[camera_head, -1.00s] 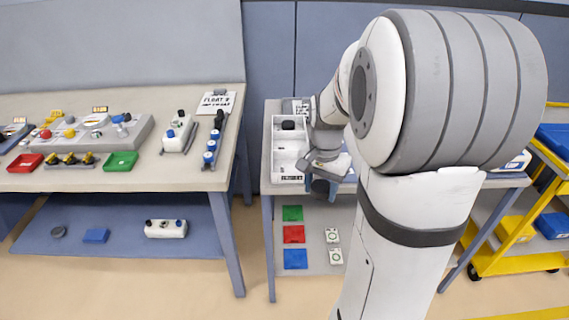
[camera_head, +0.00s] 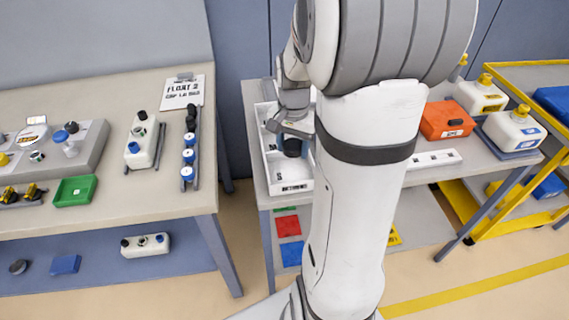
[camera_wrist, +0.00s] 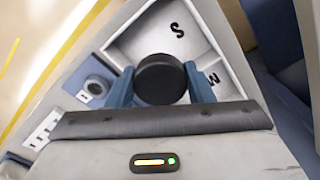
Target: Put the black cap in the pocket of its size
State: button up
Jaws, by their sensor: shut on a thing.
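My gripper (camera_head: 292,133) is shut on the black cap (camera_wrist: 160,79); its blue fingers stand on either side of the cap in the wrist view. In the head view the cap (camera_head: 292,147) is a dark round shape below the fingers, over the white pocket tray (camera_head: 268,170). In the wrist view the tray's pocket marked S (camera_wrist: 150,38) lies behind the cap. A pocket with a letter like M (camera_wrist: 213,77) is beside it, partly hidden by a finger. I cannot tell the cap's exact height above the tray floor.
My arm hides part of the table right of the tray. Further right are an orange container (camera_head: 446,121) and white jugs with yellow caps (camera_head: 513,130). On the left table are a green tray (camera_head: 74,190) and a sign (camera_head: 184,92).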

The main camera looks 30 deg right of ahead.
aim_at(290, 175)
notch_tip(290, 175, down, 4)
jog(key=shift+w+a+r, duration=0.1)
jog(key=shift+a, duration=0.05)
jog(key=shift+f, duration=1.8)
jog(key=shift+f, duration=0.2)
jog(key=o, duration=1)
jog(key=shift+o, duration=0.2)
jog(key=shift+r, duration=0.1)
